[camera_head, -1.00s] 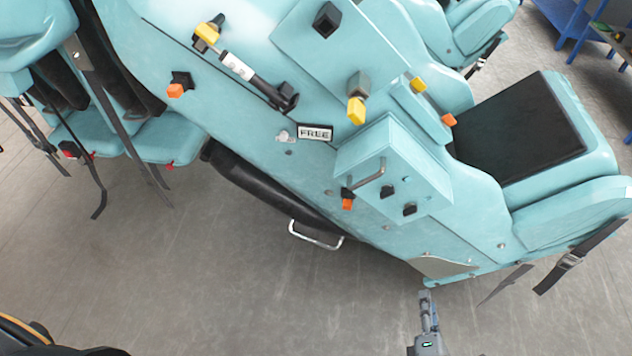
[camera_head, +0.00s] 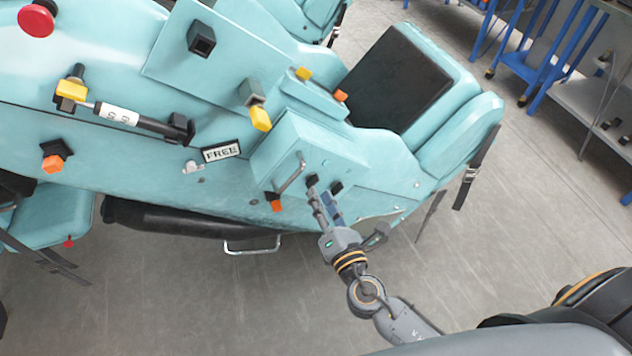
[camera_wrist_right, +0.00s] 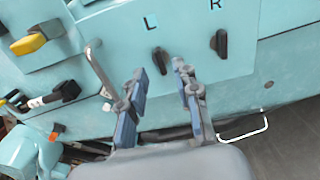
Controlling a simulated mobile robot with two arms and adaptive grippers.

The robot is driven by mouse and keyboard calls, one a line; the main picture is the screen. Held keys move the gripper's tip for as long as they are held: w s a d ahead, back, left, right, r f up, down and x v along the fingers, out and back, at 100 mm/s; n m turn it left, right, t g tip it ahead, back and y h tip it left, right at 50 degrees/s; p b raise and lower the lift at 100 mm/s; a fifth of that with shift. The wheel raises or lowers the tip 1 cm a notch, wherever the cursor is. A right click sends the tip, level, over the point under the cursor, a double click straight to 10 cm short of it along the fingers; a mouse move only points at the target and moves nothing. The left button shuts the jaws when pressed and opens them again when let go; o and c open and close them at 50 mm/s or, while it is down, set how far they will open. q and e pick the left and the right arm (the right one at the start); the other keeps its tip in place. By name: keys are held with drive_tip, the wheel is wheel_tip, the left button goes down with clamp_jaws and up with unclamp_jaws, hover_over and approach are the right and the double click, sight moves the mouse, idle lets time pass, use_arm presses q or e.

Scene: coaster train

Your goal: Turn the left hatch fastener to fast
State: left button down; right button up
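The hatch (camera_head: 270,155) is a pale teal box with a metal handle (camera_head: 291,173) at its left. The left hatch fastener (camera_head: 311,180) is a small black knob beside the handle. In the right wrist view it sits under the letter L (camera_wrist_right: 160,62), its grip roughly upright. The right hatch fastener (camera_wrist_right: 219,43) is a similar black knob under R. My right gripper (camera_head: 321,197) is open and empty, just below the fasteners in the head view. In the right wrist view its fingers (camera_wrist_right: 160,80) straddle the L fastener's line, apparently short of it. My left gripper is out of view.
A FREE sign (camera_head: 221,151) and a rod with yellow end (camera_head: 118,115) are left of the hatch. A yellow-tipped lever (camera_head: 260,118) and a red button (camera_head: 37,20) project from the car. A black seat (camera_head: 390,80) is to the right. Open floor lies below.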

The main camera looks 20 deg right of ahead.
sight(315, 184)
drive_tip(key=shift+w+p, duration=0.3)
drive_tip(key=shift+w, duration=1.55)
clamp_jaws()
